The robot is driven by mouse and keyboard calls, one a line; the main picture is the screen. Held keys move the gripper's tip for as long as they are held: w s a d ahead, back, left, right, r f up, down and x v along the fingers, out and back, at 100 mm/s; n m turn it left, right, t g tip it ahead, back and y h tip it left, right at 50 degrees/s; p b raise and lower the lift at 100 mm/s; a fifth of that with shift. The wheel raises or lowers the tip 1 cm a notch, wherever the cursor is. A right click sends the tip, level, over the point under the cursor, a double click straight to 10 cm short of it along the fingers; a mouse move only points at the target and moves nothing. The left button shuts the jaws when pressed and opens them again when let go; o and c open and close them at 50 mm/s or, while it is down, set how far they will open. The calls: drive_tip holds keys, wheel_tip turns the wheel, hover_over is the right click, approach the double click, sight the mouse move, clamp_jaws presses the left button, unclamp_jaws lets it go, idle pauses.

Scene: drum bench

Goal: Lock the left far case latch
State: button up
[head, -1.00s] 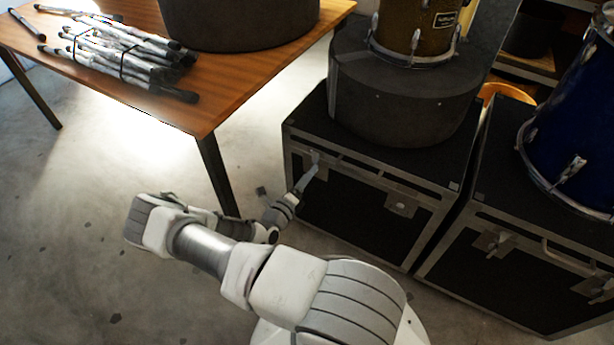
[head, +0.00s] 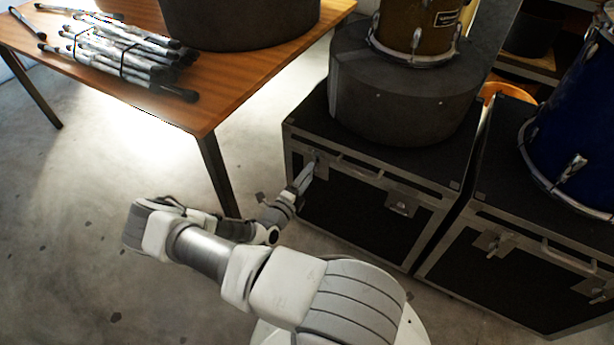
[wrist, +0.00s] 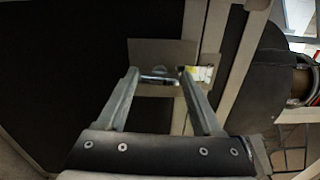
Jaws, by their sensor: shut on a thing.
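The left black case (head: 350,205) with metal edges stands on the floor. Its left latch (head: 320,166) is near the upper left corner of the front face, partly hidden by my gripper (head: 303,180). In the wrist view the latch plate (wrist: 150,52) straddles the lid seam, with a metal bar (wrist: 160,79) on it. My gripper's fingertips (wrist: 158,76) are at either end of this bar, and the jaws are shut on it. I cannot tell from the frames whether the latch is locked.
A handle (head: 358,170) and a second latch (head: 402,205) are on the same front face. A grey round drum case (head: 400,95) stands on the lid. Another black case (head: 500,280) is close on the right. A wooden table (head: 215,110) stands at left.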

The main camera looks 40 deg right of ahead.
drive_tip(key=o, duration=1.4)
drive_tip(key=shift+c, duration=0.2)
drive_tip(key=p+v, duration=0.3)
drive_tip(key=v, duration=1.4)
drive_tip(key=shift+a+p, duration=0.25)
drive_tip(key=shift+p, duration=0.05)
drive_tip(key=shift+r, duration=0.1)
